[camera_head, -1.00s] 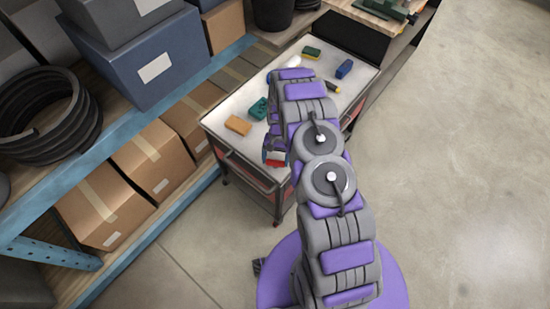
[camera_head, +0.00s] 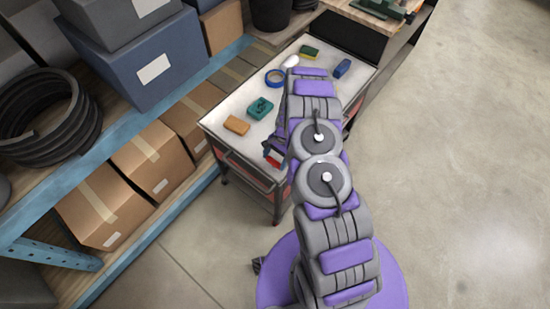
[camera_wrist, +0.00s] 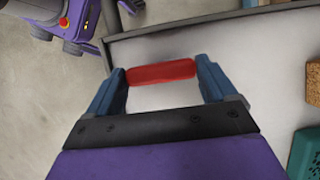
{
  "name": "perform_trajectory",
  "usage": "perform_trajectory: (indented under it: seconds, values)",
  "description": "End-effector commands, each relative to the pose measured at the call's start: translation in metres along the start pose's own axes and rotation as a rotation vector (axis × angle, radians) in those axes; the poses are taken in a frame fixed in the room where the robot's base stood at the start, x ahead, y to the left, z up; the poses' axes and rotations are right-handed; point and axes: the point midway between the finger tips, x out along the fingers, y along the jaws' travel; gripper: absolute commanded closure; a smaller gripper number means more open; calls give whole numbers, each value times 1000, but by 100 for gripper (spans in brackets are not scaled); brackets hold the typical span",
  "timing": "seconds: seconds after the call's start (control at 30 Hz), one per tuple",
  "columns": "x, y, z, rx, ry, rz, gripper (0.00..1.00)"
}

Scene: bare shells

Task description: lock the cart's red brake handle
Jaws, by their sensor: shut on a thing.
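The cart (camera_head: 240,100) has a pale top with a dark rim and stands beside the shelving in the head view. Its top also shows in the wrist view (camera_wrist: 255,65). The red brake handle (camera_wrist: 161,72) is a short bar lying across between my fingers in the wrist view, at the cart's edge. My gripper (camera_wrist: 160,74) is shut on it, with one blue finger at each end of the bar. In the head view, my gripper (camera_head: 274,156) is at the cart's near end, mostly hidden by my arm. The handle's mounting is hidden.
An orange block (camera_head: 236,125), a teal block (camera_head: 260,108), a blue tape ring (camera_head: 275,78) and a blue block (camera_head: 342,67) lie on the cart top. Shelving with cardboard boxes (camera_head: 150,160) stands close on the left. The floor (camera_head: 455,150) on the right is clear.

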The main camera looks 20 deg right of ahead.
Motion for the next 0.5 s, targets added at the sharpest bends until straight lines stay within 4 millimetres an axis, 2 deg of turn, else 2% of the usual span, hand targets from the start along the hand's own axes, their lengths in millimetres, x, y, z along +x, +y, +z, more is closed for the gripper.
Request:
perform_trajectory:
  seconds: [0.33,0.37,0.5]
  values:
    - [-1,-1,0,5,2,-5,45]
    - [-1,-2,0,5,2,-5,14]
    - [-1,-1,0,4,1,-4,1]
